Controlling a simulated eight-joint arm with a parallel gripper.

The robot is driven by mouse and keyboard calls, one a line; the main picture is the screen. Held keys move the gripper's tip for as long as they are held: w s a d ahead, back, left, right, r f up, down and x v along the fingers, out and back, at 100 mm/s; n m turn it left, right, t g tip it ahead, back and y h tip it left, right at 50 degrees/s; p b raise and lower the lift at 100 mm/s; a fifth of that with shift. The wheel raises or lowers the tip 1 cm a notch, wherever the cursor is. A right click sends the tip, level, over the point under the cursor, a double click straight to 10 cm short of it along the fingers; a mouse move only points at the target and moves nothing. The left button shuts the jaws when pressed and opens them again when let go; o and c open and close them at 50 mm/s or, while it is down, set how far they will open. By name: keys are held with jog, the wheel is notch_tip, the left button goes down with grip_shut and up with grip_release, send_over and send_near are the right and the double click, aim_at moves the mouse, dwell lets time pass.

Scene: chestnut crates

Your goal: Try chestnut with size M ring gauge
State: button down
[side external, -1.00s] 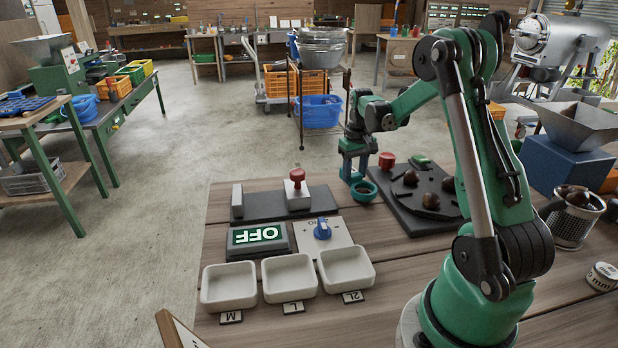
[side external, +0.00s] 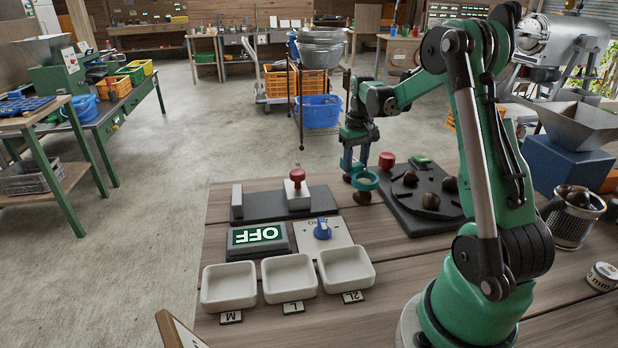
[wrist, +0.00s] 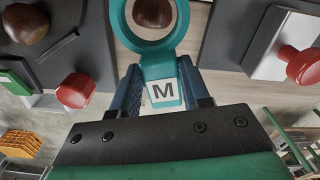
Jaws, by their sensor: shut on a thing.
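My gripper (side external: 357,166) is shut on the handle of the teal size M ring gauge (side external: 365,181). In the wrist view the gauge's M label (wrist: 163,92) faces the camera between my fingers. The ring is level, a little above the wooden table. A brown chestnut (side external: 362,197) shows just below the ring, seemingly on the table. In the wrist view this chestnut (wrist: 152,12) appears inside the ring's opening, cut by the top edge. The white M tray (side external: 228,304) is at the front left, and it looks empty.
A dark board (side external: 415,228) with a round plate and several chestnuts lies right of the gauge, beside a red knob (side external: 387,160). White L (side external: 289,292) and 2L (side external: 347,285) trays, an OFF display (side external: 259,236) and a red-knobbed block (side external: 298,190) stand left. Bare table lies between.

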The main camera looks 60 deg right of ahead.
jog(key=shift+r, duration=2.15)
